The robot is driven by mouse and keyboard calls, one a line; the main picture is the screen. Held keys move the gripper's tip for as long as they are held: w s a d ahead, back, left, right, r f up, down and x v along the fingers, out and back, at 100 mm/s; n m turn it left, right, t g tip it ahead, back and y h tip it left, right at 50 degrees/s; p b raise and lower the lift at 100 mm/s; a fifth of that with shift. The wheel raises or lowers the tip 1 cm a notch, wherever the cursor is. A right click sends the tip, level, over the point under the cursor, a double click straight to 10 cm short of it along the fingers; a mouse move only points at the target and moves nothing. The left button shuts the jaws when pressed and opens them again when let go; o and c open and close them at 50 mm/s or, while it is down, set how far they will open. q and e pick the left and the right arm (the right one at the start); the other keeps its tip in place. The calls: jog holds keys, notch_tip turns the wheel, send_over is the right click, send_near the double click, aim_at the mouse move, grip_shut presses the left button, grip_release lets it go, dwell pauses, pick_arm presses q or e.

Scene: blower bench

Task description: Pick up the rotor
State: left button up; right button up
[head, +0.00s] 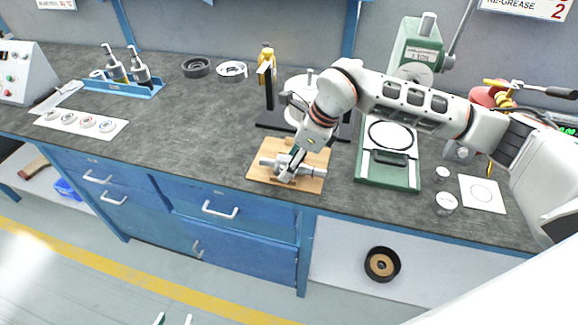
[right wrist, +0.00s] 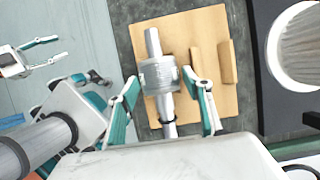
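The rotor (head: 309,169) is a grey metal shaft with a thicker ribbed core. It lies on a wooden board (head: 255,177) near the bench's front edge. In the right wrist view the rotor (right wrist: 160,76) lies between the fingers of my right gripper (right wrist: 165,82), with a gap on each side, so it is open around the core. In the head view the right gripper (head: 290,160) is over the rotor and partly hides it. My left gripper (head: 174,319) shows only its parted fingertips at the bottom edge; it is open and empty in the right wrist view (right wrist: 58,50).
Wooden blocks (right wrist: 226,62) sit on the board right of the rotor. A dark stand with a white housing (head: 297,85) is behind it. The bench is clear left of the board.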

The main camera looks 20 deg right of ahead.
grip_shut()
jog(key=shift+w+r, duration=0.1)
jog(key=shift+r, duration=0.05)
jog(key=shift+r, duration=0.1)
